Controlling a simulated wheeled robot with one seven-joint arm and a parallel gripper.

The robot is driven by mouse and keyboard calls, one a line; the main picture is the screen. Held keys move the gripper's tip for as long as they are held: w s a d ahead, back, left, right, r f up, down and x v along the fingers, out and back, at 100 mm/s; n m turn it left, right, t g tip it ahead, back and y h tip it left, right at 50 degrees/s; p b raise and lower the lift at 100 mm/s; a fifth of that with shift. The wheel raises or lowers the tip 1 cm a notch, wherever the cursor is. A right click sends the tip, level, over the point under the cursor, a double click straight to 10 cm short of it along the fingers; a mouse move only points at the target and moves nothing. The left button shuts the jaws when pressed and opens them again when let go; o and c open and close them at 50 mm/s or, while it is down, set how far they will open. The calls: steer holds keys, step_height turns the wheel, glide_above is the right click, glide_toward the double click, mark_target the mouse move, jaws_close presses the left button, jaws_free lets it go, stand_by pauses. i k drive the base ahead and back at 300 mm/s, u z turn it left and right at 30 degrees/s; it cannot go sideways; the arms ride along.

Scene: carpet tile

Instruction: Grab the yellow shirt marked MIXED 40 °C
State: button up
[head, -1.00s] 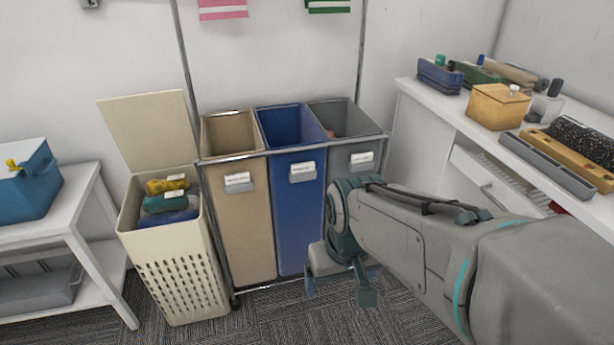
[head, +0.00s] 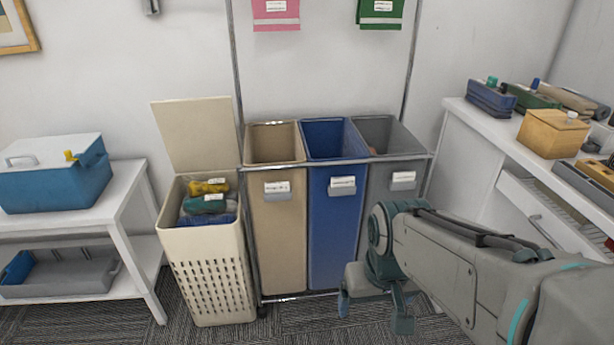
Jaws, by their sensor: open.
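The yellow shirt (head: 208,187) is a small folded bundle with a white label. It lies at the back of the open cream laundry basket (head: 208,270), behind a green bundle (head: 204,204) and a blue one (head: 208,219). The label's print is too small to read. My gripper (head: 376,318) is open and empty. It points down low in front of the grey bin, to the right of the basket and well apart from the shirt.
A rack holds a beige bin (head: 278,230), a blue bin (head: 336,225) and a grey bin (head: 385,190). A white shelf (head: 130,192) with a blue cooler box (head: 55,172) stands left. A white counter (head: 468,112) stands right. The basket's lid (head: 195,135) stands raised.

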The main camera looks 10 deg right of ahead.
mark_target(215, 186)
steer(key=u, duration=0.3)
steer(key=i, duration=0.3)
steer(key=u, duration=1.1)
steer(key=i, duration=1.3)
steer(key=z, duration=0.7)
steer(key=i, duration=0.35)
steer(key=z, duration=0.25)
